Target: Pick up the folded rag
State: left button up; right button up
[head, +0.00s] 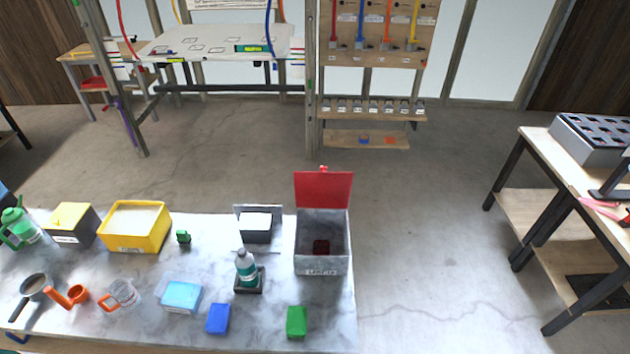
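Several small coloured items lie on the marble-topped table (130,325) in the head view. A flat light-blue item (182,297) with a pale label lies near the front middle. A blue block-like item (218,319) lies to its right, and a green one (296,322) lies near the front right corner. I cannot tell for certain which of these is the folded rag. Nothing touches or holds them. Neither of my grippers shows in this view.
Floor right of the table is clear.

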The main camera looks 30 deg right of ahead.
aim_at(320, 247)
jog(key=k+l+u, duration=0.1)
jog(key=l, duration=0.3)
jog(key=k+l+u, duration=0.1)
jog(key=l, duration=0.3)
jog(key=k+l+u, duration=0.15)
jog(key=l, duration=0.2)
jog(key=k+l+u, duration=0.1)
jog(key=l, duration=0.3)
jog(key=k+l+u, duration=0.1)
jog(key=l, duration=0.25)
jog(key=l+u, duration=0.3)
jog(key=l, duration=0.45)
jog(key=l+u, duration=0.35)
jog(key=l, duration=0.4)
jog(key=l+u, duration=0.3)
jog(key=l, duration=0.45)
jog(key=i+l+u, duration=0.1)
jog(key=l, duration=0.2)
jog(key=i+l+u, duration=0.1)
jog(key=i+l, duration=0.15)
jog(key=i+l+u, duration=0.1)
jog(key=l, duration=0.3)
jog(key=i+l+u, duration=0.15)
jog(key=l, duration=0.15)
jog(key=i+l+u, duration=0.1)
jog(key=l, duration=0.25)
jog(key=k+u, duration=0.2)
jog(key=u, duration=0.25)
